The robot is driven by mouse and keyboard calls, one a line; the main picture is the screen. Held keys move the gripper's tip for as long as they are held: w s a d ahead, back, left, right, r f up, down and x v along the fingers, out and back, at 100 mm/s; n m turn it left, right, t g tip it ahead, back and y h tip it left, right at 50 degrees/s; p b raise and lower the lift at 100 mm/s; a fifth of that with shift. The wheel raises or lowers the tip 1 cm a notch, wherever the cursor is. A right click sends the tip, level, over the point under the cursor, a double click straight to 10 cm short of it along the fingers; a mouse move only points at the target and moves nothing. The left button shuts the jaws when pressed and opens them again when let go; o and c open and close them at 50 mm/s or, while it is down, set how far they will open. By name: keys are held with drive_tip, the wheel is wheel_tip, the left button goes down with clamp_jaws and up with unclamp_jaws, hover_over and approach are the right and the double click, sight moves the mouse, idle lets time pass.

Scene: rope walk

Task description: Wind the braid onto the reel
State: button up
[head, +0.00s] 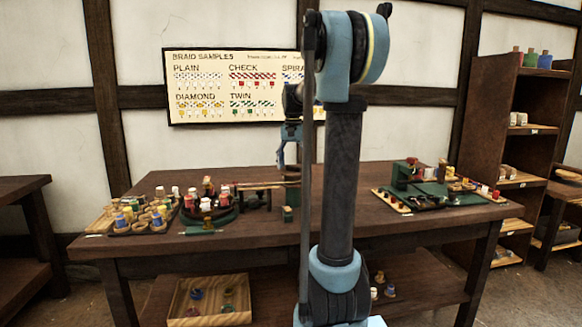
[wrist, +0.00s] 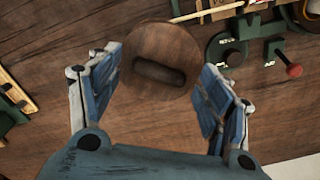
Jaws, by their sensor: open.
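My gripper (wrist: 159,65) is open, its two blue fingers spread on either side of a round wooden piece (wrist: 150,45) with a dark slot in its face. I see no finger touching it, and I cannot tell whether it is the reel. In the head view my gripper (head: 291,165) hangs over the middle of the workbench, partly behind my arm. A dark green device (wrist: 228,50) with a red-knobbed lever lies right of the right finger. A braid is not clearly visible. A round braiding stand (head: 209,212) with red and white bobbins is left of my gripper.
The wooden workbench (head: 345,217) holds a tray of coloured bobbins (head: 140,222) at left and a dark green tray (head: 425,197) with small parts at right. Bare wood lies right of my gripper. A crate (head: 180,306) sits on the lower shelf.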

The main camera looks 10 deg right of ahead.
wheel_tip(320, 180, up, 12)
idle(0.6)
drive_tip(key=shift+f, duration=0.1)
